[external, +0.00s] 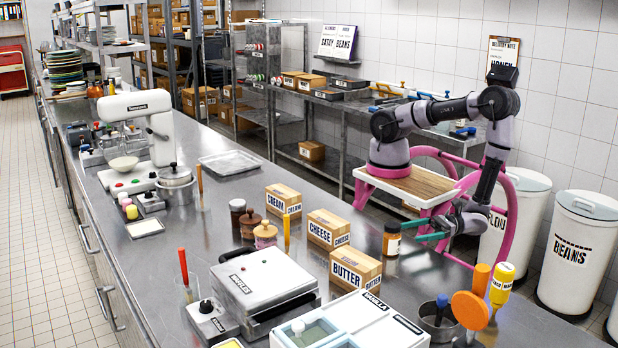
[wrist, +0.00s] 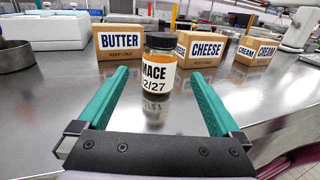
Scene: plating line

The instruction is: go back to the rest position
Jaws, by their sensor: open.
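My gripper (external: 431,231) is at the right edge of the steel counter, at the end of my arm. In the wrist view its two green fingers (wrist: 159,108) are spread wide apart and open. A small jar labelled MACE (wrist: 159,75) with a dark lid stands upright on the counter just ahead of the fingertips, between their lines. The jar also shows in the external view (external: 391,240), just left of the fingertips. The fingers do not touch it, as far as I can see.
Boxes labelled BUTTER (external: 355,268), CHEESE (external: 328,230) and CREAM (external: 283,201) stand on the steel counter (external: 230,222) beyond the jar. An orange paddle (external: 470,310) and a yellow bottle (external: 501,284) stand at its near right. White bins (external: 578,250) stand on the floor behind my arm.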

